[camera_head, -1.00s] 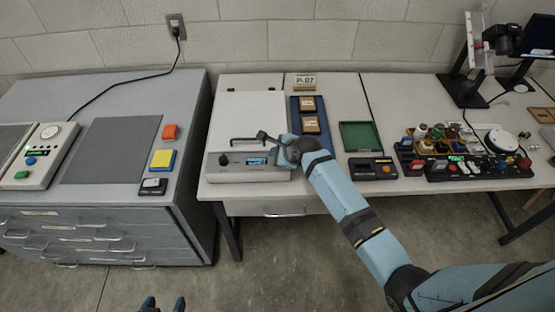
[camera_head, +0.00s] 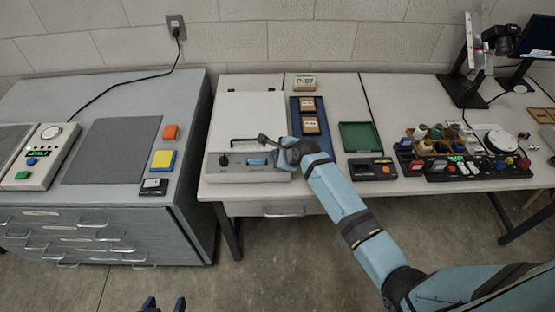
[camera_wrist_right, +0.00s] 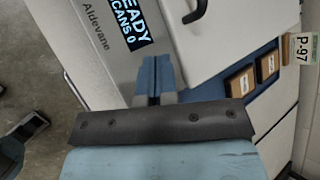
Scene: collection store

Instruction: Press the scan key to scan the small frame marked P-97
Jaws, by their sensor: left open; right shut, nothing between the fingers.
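The white scanner (camera_head: 248,115) stands on the middle table with its lid shut. Its front panel has a knob (camera_head: 224,160) and a blue display (camera_head: 258,162); the wrist view shows "...EADY" and "...CANS" on the display (camera_wrist_right: 130,22). My right gripper (camera_head: 264,138) is shut and empty at the right part of the scanner's front. In the wrist view its fingertips (camera_wrist_right: 154,68) are over the panel beside the display. I cannot make out the scan key or any contact. A sign reading P-97 (camera_head: 305,82) stands behind the blue tray. My left gripper (camera_head: 164,304) is open, low in view.
Two small brown frames (camera_head: 308,104) (camera_head: 311,125) lie in the blue tray (camera_head: 321,146) right of the scanner. A green tray (camera_head: 359,136) and a dark device (camera_head: 372,169) are further right. The grey cabinet (camera_head: 188,110) on the left holds coloured blocks and a console (camera_head: 42,160).

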